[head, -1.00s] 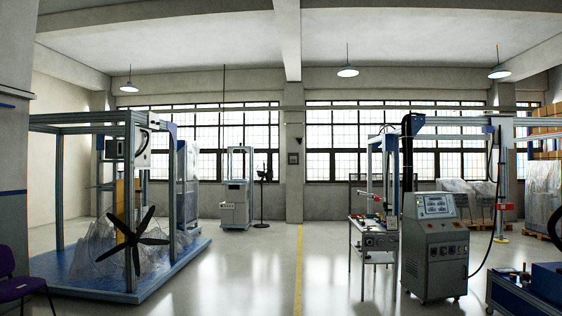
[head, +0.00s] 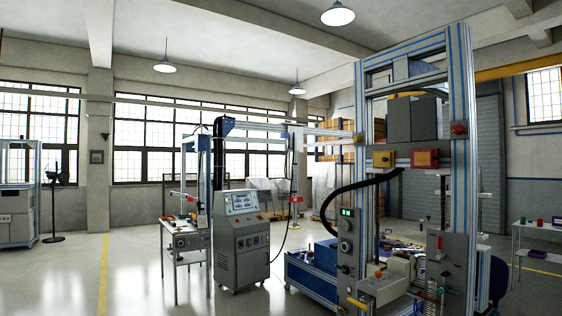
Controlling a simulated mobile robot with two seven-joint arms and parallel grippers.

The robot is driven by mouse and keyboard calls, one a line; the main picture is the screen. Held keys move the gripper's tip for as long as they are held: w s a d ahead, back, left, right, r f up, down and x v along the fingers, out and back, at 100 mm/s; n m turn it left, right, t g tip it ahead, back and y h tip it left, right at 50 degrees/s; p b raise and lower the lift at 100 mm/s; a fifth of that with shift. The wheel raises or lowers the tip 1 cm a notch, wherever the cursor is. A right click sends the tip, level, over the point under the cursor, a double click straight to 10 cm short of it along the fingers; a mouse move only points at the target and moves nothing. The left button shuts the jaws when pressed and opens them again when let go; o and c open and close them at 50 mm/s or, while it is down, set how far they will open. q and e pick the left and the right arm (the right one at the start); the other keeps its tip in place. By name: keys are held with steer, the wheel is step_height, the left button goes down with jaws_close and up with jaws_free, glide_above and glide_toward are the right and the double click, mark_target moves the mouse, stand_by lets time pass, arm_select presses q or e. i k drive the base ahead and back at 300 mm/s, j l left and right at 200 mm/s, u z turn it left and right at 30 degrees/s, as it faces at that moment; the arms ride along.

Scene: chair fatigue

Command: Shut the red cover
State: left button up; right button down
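A small red box-like piece with a yellowish face (head: 425,158) is mounted high on the tall aluminium-framed test machine (head: 462,110) at the right of the head view. It may be the red cover, but it is too small to tell whether it is open or shut. Neither of my grippers shows in the view.
A grey control cabinet (head: 240,240) and a work table (head: 183,240) stand mid-left. A small side table (head: 538,226) is at far right. Open floor (head: 130,270) lies at the left.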

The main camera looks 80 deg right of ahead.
mark_target(436, 158)
steer(key=z, duration=3.55)
steer(key=i+j, duration=0.1)
steer(key=i, duration=0.8)
